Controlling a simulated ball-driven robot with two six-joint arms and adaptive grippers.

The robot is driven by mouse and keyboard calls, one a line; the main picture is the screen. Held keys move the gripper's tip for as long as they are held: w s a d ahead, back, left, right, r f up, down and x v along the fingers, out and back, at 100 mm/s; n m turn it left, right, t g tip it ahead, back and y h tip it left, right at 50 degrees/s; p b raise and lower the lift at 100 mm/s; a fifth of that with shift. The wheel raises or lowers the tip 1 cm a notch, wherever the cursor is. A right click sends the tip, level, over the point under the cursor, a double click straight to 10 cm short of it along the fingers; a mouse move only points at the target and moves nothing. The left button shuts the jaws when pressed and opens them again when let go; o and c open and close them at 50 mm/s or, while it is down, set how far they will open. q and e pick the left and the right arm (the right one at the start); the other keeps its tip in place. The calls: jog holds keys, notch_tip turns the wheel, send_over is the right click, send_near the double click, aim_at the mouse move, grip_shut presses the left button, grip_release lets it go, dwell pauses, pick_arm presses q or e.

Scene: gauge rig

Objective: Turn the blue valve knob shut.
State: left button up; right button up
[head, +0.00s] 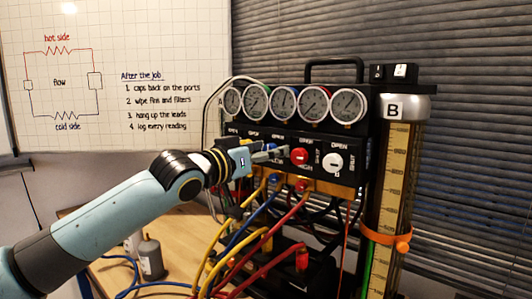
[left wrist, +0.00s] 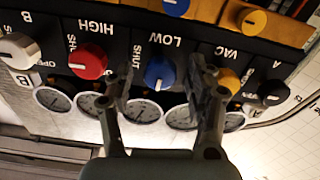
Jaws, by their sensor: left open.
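The blue valve knob (left wrist: 160,73), under the label LOW, shows in the left wrist view on the black panel (left wrist: 112,45). Its white pointer mark faces down in that picture. My left gripper (left wrist: 161,80) is open, with one finger on each side of the knob in that picture. I cannot tell whether the fingers touch it. In the head view my left gripper (head: 279,150) reaches the panel from the left and mostly hides the blue knob. My right gripper is not in view.
A red knob (head: 299,156) and a white knob (head: 332,162) sit to the right on the panel, with several gauges (head: 313,103) above. A yellow knob (left wrist: 229,80) is close to one finger. Coloured hoses (head: 240,245) hang below. A tall cylinder (head: 393,190) stands at right.

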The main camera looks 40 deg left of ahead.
pick_arm(q)
grip_shut()
dwell(0.4)
jog(key=m+b, duration=0.3)
jog(key=m, duration=1.4)
jog(key=shift+f+m+b, duration=0.1)
jog(key=shift+m+b, duration=0.25)
jog(key=shift+m, duration=0.05)
dwell(0.4)
